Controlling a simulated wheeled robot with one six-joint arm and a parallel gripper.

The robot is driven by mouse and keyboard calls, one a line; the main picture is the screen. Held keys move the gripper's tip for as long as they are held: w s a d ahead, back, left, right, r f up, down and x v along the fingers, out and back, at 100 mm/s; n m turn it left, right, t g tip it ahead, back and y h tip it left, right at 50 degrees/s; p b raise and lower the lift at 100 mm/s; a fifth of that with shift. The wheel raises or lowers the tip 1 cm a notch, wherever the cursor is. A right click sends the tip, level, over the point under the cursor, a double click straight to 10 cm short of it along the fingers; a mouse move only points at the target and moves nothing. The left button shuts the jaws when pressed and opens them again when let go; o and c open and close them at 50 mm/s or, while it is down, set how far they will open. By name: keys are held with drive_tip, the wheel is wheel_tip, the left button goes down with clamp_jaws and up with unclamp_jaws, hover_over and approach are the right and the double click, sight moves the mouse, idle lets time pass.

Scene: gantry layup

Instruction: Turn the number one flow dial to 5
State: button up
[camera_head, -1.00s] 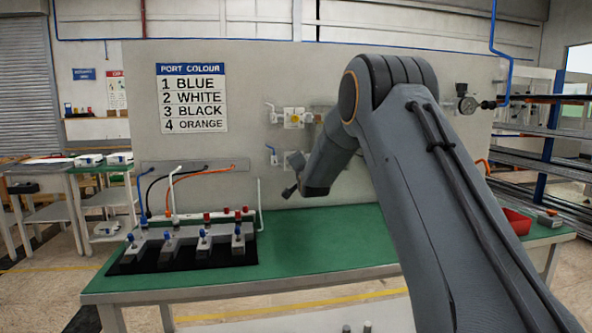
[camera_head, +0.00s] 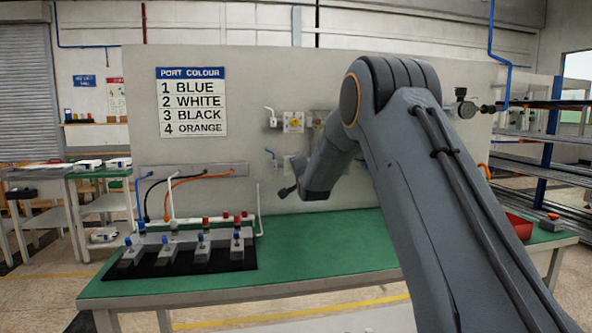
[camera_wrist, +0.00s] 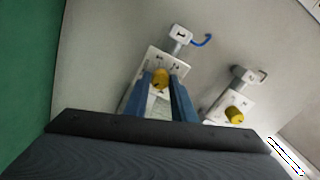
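In the wrist view, two yellow dials on white plates are mounted on the grey panel. One yellow dial (camera_wrist: 161,77) sits between the two blue fingers of my gripper (camera_wrist: 160,84). The fingers stand apart, one on each side of it; I cannot tell whether they touch it. The other yellow dial (camera_wrist: 234,114) is to the right, clear of the fingers. In the head view, the upper dial plate (camera_head: 293,122) is in sight; my arm partly covers the lower one and hides my fingers.
A small valve with a blue lever (camera_wrist: 201,40) is close beyond the gripped-side plate. A port colour sign (camera_head: 191,101) hangs on the panel. The green table (camera_head: 320,240) carries a row of blue-knobbed valves (camera_head: 203,250) at left and a red bin (camera_head: 519,226) at right.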

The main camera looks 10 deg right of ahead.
drive_tip(key=o, duration=0.3)
drive_tip(key=shift+s, duration=0.1)
drive_tip(key=shift+s+b, duration=0.45)
drive_tip(key=shift+s, duration=3.4)
